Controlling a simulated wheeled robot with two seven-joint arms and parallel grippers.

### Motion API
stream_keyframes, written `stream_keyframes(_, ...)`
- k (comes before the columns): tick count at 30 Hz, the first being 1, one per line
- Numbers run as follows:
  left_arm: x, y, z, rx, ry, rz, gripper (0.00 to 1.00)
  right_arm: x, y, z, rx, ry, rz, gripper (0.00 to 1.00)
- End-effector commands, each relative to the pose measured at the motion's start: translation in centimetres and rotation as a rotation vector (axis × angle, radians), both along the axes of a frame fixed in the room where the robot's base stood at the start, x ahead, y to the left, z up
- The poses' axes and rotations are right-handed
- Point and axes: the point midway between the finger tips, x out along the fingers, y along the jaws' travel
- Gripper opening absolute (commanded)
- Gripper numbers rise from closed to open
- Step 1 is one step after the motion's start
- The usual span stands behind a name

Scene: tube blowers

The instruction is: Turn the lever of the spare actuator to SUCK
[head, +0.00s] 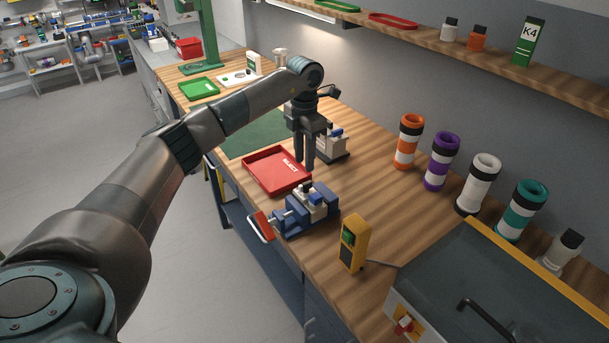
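My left gripper (305,162) points down over the bench, just behind the red tray, with a narrow gap between its fingers and nothing seen in it. Right behind it stands a small grey and white device with a blue part on top (332,140), on a dark base and partly hidden by the gripper. A second small pale device with dark parts (307,193) sits in a blue vise (325,207) nearer to me. I cannot tell which is the spare actuator, and no SUCK marking or lever position is readable. My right gripper is not in view.
A red tray labelled REJECT (262,178) lies left of the gripper. A yellow handheld box (352,252) stands in front of the vise. Several banded tubes, including an orange one (404,158), line the wall side.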

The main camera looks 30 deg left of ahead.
Motion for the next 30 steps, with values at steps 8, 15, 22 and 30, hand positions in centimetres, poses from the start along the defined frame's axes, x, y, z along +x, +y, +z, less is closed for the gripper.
stream_keyframes(8, -0.1, -0.1, -4.7, 0.000, 0.002, 0.000, 0.30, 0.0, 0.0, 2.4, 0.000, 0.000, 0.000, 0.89)
stream_keyframes(15, 0.0, 0.0, -7.6, 0.000, 0.000, 0.001, 0.30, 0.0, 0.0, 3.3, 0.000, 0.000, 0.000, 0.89)
stream_keyframes(22, 0.0, 0.0, -8.4, 0.000, -0.001, 0.000, 0.30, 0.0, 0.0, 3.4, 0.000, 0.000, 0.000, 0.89)
stream_keyframes(30, 0.0, 0.0, -8.4, 0.000, -0.001, 0.000, 0.15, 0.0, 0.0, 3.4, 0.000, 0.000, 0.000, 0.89)
